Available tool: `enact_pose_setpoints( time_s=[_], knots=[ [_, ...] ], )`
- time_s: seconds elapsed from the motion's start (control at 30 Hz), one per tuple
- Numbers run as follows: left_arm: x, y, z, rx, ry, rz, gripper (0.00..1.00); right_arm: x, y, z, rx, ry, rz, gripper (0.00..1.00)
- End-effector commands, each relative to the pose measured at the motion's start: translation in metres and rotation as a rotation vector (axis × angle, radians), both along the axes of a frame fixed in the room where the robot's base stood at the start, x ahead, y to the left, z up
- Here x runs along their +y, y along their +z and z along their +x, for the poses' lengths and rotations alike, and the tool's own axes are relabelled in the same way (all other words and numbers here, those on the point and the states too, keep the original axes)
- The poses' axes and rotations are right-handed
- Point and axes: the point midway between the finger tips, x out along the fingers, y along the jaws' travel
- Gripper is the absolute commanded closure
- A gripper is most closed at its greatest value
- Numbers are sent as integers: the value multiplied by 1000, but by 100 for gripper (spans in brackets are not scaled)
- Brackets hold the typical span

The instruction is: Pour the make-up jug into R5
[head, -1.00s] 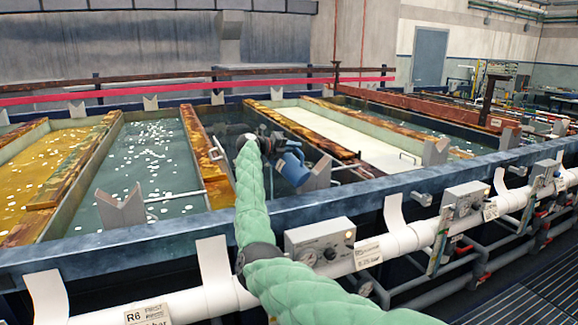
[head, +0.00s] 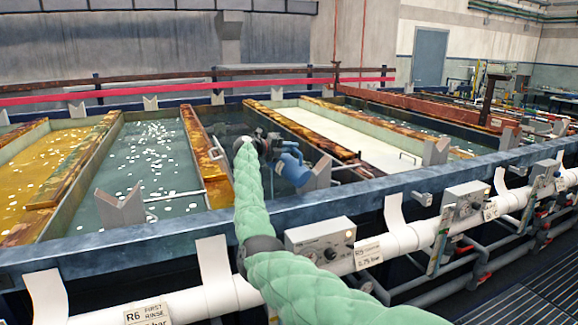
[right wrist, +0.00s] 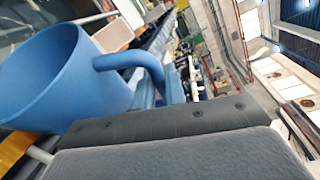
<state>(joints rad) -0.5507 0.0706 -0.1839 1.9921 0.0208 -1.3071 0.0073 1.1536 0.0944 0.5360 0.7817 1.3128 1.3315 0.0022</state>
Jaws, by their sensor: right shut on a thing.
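The blue make-up jug (head: 292,168) is held over the tanks, just inside the front rim, at the end of my green-sleeved right arm. My right gripper (head: 275,147) is shut on it. In the right wrist view the jug (right wrist: 60,75) shows large at the left, with its handle reaching right toward the gripper. The jug looks tilted there; its contents cannot be told. An R5 label (head: 368,252) hangs on the white pipe below the jug. The dark tank (head: 240,118) behind the gripper is partly hidden by my arm. My left gripper is not in view.
A blue-grey rim (head: 200,232) runs along the tank fronts. A green tank (head: 155,150) with white floating balls and an amber tank (head: 40,175) lie left; a white-surfaced tank (head: 345,135) lies right. A grey control box (head: 322,242) and white pipe stand in front.

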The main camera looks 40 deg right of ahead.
Motion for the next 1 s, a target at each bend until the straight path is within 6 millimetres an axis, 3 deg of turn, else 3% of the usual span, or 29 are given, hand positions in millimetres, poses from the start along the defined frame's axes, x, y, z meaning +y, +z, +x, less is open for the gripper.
enact_pose_setpoints(
  time_s=[1.0],
  knots=[
    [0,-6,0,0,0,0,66,1,1,2,19,0,-6,100]
  ],
)
